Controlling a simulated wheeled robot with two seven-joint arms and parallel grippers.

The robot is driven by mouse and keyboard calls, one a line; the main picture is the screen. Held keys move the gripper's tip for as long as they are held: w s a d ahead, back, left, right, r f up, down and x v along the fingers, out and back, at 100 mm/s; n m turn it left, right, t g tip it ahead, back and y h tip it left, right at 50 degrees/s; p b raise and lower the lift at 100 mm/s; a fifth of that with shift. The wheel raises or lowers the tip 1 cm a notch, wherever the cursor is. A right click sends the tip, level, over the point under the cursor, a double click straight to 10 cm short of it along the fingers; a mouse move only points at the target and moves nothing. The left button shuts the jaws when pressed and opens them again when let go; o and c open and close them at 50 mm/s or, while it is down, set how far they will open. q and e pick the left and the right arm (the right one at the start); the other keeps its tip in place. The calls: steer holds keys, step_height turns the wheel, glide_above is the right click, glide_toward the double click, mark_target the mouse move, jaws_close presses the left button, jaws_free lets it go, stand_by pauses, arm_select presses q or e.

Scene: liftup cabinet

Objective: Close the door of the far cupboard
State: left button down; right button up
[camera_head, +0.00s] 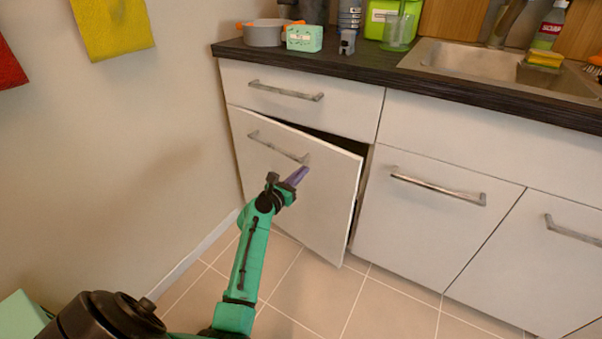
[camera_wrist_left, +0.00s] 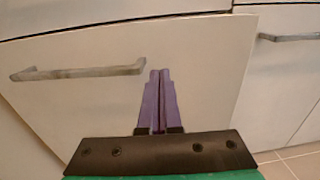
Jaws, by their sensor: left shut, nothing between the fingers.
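The cupboard door (camera_head: 318,202) at the far left of the counter front stands partly open, with a dark gap along its top and right edges. It has a grey bar handle (camera_head: 277,147) near its top. My left gripper (camera_head: 298,176) is shut and empty, in front of the door just below the handle's right end. In the left wrist view the purple fingers (camera_wrist_left: 158,95) are together before the door panel (camera_wrist_left: 205,75), right of the handle (camera_wrist_left: 78,72). I cannot tell whether the fingertips touch the door. My right gripper is not in view.
A drawer (camera_head: 300,98) above the door is shut. The white cupboard front (camera_head: 425,215) to the right is shut. The wall (camera_head: 130,130) is close on the left. The dark counter (camera_head: 370,65) holds a pot, small items and a sink. The tiled floor (camera_head: 330,290) in front is clear.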

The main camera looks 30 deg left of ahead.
mark_target(319, 159)
arm_select(q)
steer(key=shift+w, duration=0.25)
steer(key=shift+w, duration=0.35)
stand_by(0.3)
steer(key=shift+w, duration=0.15)
steer(key=shift+w+d, duration=0.25)
steer(key=shift+w, duration=0.7)
steer(key=shift+w+d+b, duration=0.2)
steer(key=shift+w+b, duration=0.2)
steer(key=shift+w, duration=0.85)
steer(key=shift+w+d+b, duration=0.2)
steer(key=shift+w+b, duration=0.15)
steer(key=shift+w, duration=0.9)
